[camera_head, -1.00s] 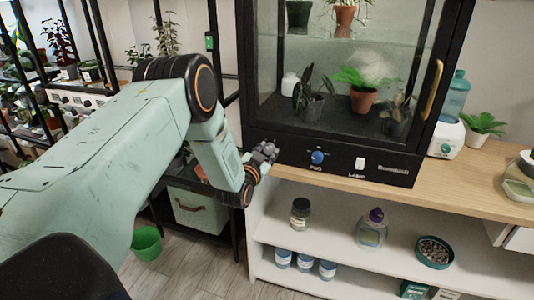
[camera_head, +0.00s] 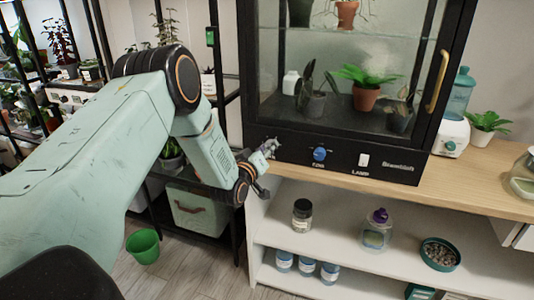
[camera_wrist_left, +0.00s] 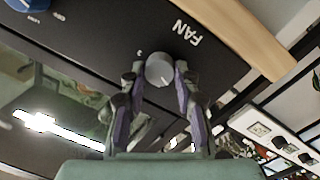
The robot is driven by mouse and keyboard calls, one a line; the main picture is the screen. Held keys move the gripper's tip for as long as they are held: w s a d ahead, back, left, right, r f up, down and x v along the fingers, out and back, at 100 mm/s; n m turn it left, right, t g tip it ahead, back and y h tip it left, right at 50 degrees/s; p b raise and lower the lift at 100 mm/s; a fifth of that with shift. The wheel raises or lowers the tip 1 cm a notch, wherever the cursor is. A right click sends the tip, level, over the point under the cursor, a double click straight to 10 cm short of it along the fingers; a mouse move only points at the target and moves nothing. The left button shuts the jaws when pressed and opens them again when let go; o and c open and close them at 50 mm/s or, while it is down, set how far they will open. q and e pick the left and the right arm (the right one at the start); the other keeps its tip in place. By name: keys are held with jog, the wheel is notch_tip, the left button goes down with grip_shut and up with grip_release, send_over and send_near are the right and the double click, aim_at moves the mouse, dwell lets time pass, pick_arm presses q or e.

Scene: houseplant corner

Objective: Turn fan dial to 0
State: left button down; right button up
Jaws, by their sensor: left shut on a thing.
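The fan dial (camera_wrist_left: 159,70) is a round grey knob on the black front panel of a glass cabinet, beside the white word FAN in the left wrist view. A small white mark is printed near it; I cannot tell which way the dial points. My left gripper (camera_wrist_left: 159,84) has its two fingers closed on either side of the dial, gripping it. In the head view, the left gripper (camera_head: 268,152) is at the left end of the panel and hides the dial. My right gripper is not in view.
The same panel (camera_head: 290,150) carries a blue fog dial (camera_head: 319,154) and a white lamp switch (camera_head: 364,160). The cabinet stands on a wooden top (camera_head: 455,185). Jars and bottles stand on the white shelf (camera_head: 335,240) below. A green bucket (camera_head: 143,246) is on the floor.

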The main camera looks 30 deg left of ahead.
pick_arm(q)
jog(key=shift+n+b, duration=1.1)
jog(key=shift+n, duration=1.1)
jog(key=c, duration=1)
grip_release()
jog(key=shift+s, duration=0.1)
jog(key=s, duration=0.4)
jog(key=s+d, duration=0.1)
jog(key=s, duration=0.6)
jog(key=shift+s+d, duration=0.35)
jog(key=shift+d, duration=0.05)
